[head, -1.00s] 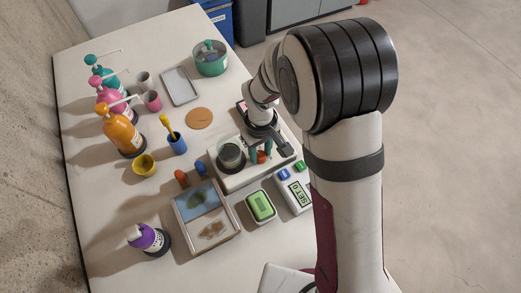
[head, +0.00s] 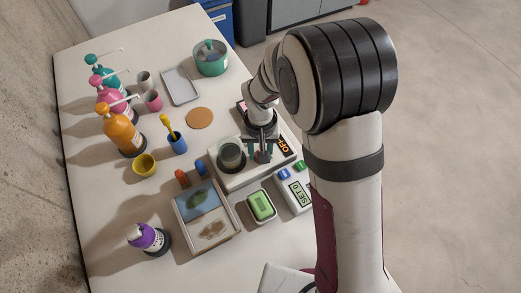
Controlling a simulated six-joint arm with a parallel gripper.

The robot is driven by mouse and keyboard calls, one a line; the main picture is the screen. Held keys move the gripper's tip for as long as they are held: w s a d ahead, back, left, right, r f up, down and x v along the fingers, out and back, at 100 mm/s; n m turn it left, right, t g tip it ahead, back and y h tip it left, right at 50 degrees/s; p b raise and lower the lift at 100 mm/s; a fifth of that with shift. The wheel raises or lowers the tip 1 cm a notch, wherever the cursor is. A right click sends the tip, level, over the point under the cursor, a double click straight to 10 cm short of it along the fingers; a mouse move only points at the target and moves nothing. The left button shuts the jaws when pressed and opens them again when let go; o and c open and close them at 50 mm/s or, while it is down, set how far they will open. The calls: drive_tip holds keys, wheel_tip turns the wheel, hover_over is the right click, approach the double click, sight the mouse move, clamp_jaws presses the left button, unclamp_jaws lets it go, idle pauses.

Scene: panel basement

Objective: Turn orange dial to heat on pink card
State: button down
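The white hotplate unit (head: 226,186) stands right of the table's middle, with a dark round pot (head: 230,154) on its left part. My gripper (head: 262,155) points down over its right part. The orange dial is mostly hidden under the fingers; only a dull reddish patch shows between them. Whether the fingers touch or grip it is too small to tell. A black display with orange letters reading OFF (head: 284,147) shows right of my gripper. The pink card (head: 241,105) shows only as a small edge behind my gripper, and its marking cannot be read.
A timer reading SET 0 (head: 300,195), a green block in a dish (head: 261,206) and a framed tray (head: 233,232) lie in front. A blue cup (head: 178,144), a cork disc (head: 199,118) and pump bottles (head: 121,131) stand left. My arm fills the right.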

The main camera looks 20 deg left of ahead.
drive_tip(key=shift+m, duration=1.1)
drive_tip(key=c, duration=0.5)
unclamp_jaws()
wheel_tip(320, 180, up, 16)
